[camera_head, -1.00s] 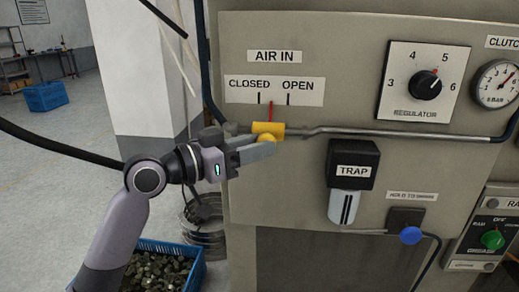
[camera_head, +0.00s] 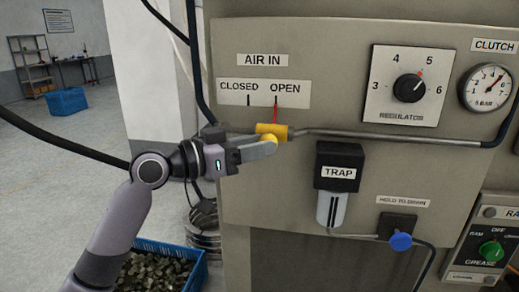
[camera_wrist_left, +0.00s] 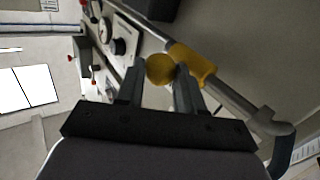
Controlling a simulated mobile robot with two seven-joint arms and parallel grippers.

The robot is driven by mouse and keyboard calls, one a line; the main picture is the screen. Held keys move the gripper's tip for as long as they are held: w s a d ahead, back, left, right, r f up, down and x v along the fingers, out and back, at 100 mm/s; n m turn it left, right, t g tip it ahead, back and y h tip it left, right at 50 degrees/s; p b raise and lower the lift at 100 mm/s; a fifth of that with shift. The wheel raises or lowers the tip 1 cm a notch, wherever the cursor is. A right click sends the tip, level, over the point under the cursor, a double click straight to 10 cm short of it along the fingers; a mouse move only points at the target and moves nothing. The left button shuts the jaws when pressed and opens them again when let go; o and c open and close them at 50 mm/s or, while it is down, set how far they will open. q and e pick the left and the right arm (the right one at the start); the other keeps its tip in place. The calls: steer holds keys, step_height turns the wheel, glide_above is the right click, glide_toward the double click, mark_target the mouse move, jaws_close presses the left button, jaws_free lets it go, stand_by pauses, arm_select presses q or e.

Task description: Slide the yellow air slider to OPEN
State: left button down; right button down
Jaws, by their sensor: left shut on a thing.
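The yellow air slider (camera_head: 272,130) sits on a grey pipe below the AIR IN label. Its red pointer (camera_head: 275,114) lines up with the black mark under OPEN on the plate (camera_head: 235,92). My left gripper (camera_head: 265,147) is shut on the slider's round yellow knob, which shows between the two fingers in the left wrist view (camera_wrist_left: 160,69). The yellow slider body (camera_wrist_left: 192,62) lies just beyond the fingers there. My right gripper is in neither view.
The grey pipe (camera_head: 390,137) runs right along the panel. The TRAP unit (camera_head: 338,170) hangs below right of the slider, with a blue button (camera_head: 400,241) lower down. A regulator dial (camera_head: 408,88) is upper right. A blue crate (camera_head: 200,272) stands on the floor.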

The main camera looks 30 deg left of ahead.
arm_select(q)
steer(key=shift+d+f, duration=0.2)
steer(key=c, duration=1)
jaws_free()
steer(key=o, duration=0.3)
steer(key=shift+d, duration=0.1)
steer(key=shift+r, duration=0.1)
